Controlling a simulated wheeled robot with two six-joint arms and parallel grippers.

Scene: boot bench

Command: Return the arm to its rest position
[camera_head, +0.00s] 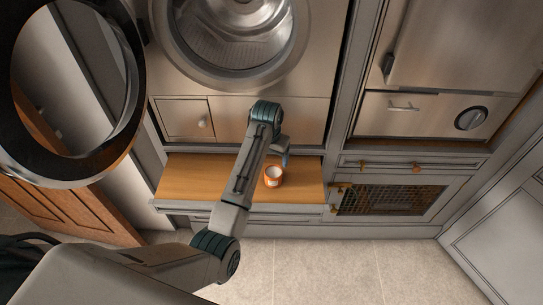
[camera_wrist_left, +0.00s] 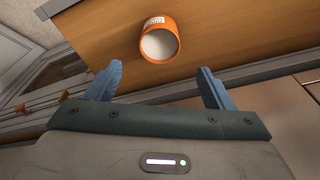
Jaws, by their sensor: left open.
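My left arm reaches in from the lower left over the wooden bench top. My left gripper (camera_head: 286,159) is partly hidden behind the arm in the head view. In the left wrist view its two blue fingers (camera_wrist_left: 163,88) are spread wide with nothing between them. An orange cup (camera_head: 273,181) with a white inside and a pale label stands on the bench, just beside the gripper. The cup (camera_wrist_left: 159,45) lies beyond the fingertips in the wrist view, apart from them. My right gripper is in neither view.
The wooden bench top (camera_head: 188,178) is a pulled-out shelf below a front-loading washer (camera_head: 237,35) whose round door (camera_head: 128,60) hangs open at left. Cabinets with a wire-mesh front (camera_head: 395,200) stand at right. The tiled floor (camera_head: 320,268) in front is clear.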

